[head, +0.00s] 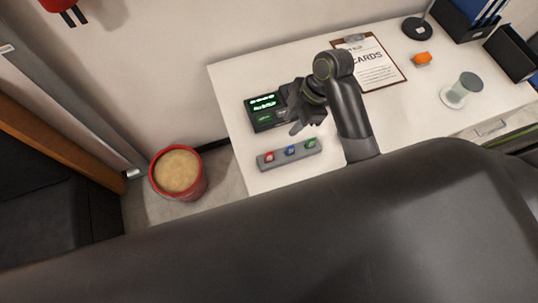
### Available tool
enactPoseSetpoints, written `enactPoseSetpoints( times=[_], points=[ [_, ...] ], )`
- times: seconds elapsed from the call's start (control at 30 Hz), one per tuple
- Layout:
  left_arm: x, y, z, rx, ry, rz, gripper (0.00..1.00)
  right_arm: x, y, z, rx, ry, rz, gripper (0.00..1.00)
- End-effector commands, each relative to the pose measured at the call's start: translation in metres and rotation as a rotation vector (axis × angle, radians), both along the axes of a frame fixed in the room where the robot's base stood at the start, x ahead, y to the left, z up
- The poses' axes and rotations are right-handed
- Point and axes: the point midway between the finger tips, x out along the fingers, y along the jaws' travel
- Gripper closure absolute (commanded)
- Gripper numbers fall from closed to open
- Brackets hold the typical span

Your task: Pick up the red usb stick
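The red usb stick (269,157) stands at the left end of a grey holder (279,160) on the white desk. A blue stick (290,150) and a green stick (310,143) stand in the same holder. My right gripper (297,127) is above the desk, up and to the right of the red stick and apart from it in the picture. Its fingers are dark and overlap, so I cannot tell whether they are open. No stick shows in it. My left gripper is not in view.
A black device with a green display (264,103) stands beside the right gripper. A clipboard (376,70), an orange object (422,59), a glass jar (463,88) and a lamp base (417,28) are further right. A red bin (180,174) stands left of the desk.

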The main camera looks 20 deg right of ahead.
Motion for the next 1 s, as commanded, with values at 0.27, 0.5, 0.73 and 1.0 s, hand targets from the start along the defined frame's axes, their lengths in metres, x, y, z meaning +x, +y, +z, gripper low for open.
enactPoseSetpoints(
  times=[0.27,0.5,0.73,1.0],
  points=[
    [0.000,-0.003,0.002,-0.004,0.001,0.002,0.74,0.001,0.017,-0.022,0.016,-0.003,0.066,0.65],
    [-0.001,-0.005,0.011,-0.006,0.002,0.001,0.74,0.001,0.035,-0.069,0.014,-0.004,0.065,0.65],
    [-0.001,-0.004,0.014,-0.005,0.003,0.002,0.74,0.001,0.047,-0.099,0.012,-0.008,0.064,0.65],
    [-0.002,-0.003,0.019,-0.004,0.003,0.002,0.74,-0.001,0.052,-0.113,0.010,-0.008,0.062,0.65]
  ],
)
